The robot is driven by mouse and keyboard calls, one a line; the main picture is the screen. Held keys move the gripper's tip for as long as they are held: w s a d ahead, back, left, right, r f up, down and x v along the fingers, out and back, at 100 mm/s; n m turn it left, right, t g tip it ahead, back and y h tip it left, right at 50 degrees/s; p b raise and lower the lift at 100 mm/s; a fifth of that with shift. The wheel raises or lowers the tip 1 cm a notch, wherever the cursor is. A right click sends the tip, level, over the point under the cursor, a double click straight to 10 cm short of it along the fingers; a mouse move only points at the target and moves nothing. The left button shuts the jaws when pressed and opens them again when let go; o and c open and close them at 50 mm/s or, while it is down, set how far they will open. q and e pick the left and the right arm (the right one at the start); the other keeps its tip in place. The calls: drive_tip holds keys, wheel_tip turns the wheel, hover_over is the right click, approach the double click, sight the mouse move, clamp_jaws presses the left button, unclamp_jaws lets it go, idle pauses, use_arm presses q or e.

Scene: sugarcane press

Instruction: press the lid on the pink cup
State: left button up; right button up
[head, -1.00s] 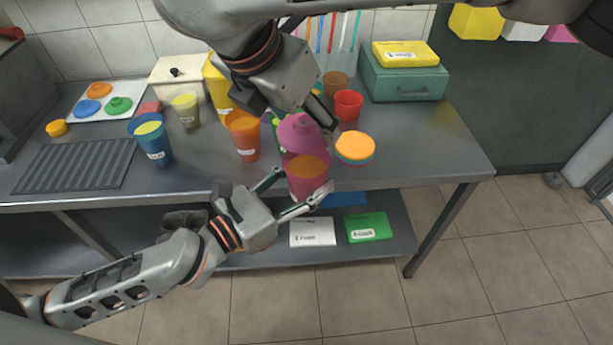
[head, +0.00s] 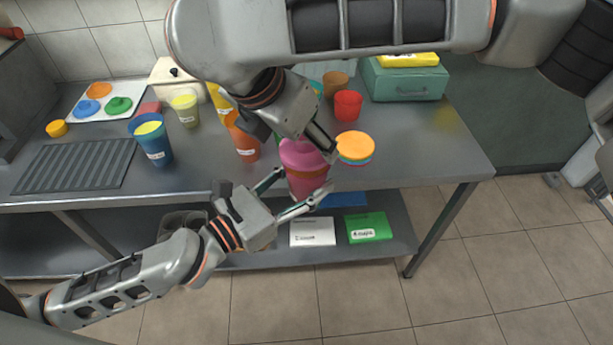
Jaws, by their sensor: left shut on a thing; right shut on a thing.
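The pink cup (head: 305,182) is upright at the table's front edge, with my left gripper (head: 298,189) shut around its sides. The pink lid (head: 299,155) is over the cup's mouth and covers the orange contents. It looks level and seated on or right at the rim; whether it is fully pressed down I cannot tell. My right gripper (head: 297,142) is above the cup, shut on the lid from the top, and its arm hides part of the lid.
An orange cup (head: 243,140) stands close on the left, and a blue cup (head: 152,140) farther left. Stacked lids (head: 355,147) lie just right of the pink cup. A red cup (head: 348,105) and teal case (head: 404,80) are behind. The table's right front is clear.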

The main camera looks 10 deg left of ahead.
drive_tip(key=shift+w+r, duration=0.1)
drive_tip(key=shift+r, duration=0.1)
drive_tip(key=shift+f, duration=0.1)
idle(0.5)
drive_tip(key=shift+f, duration=0.85)
drive_tip(key=shift+f, duration=0.8)
drive_tip(key=shift+c, duration=0.3)
drive_tip(key=o, duration=0.8)
drive_tip(key=v, duration=0.7)
drive_tip(key=shift+r, duration=0.2)
drive_tip(key=shift+s+a, duration=0.1)
drive_tip(key=shift+s, duration=0.1)
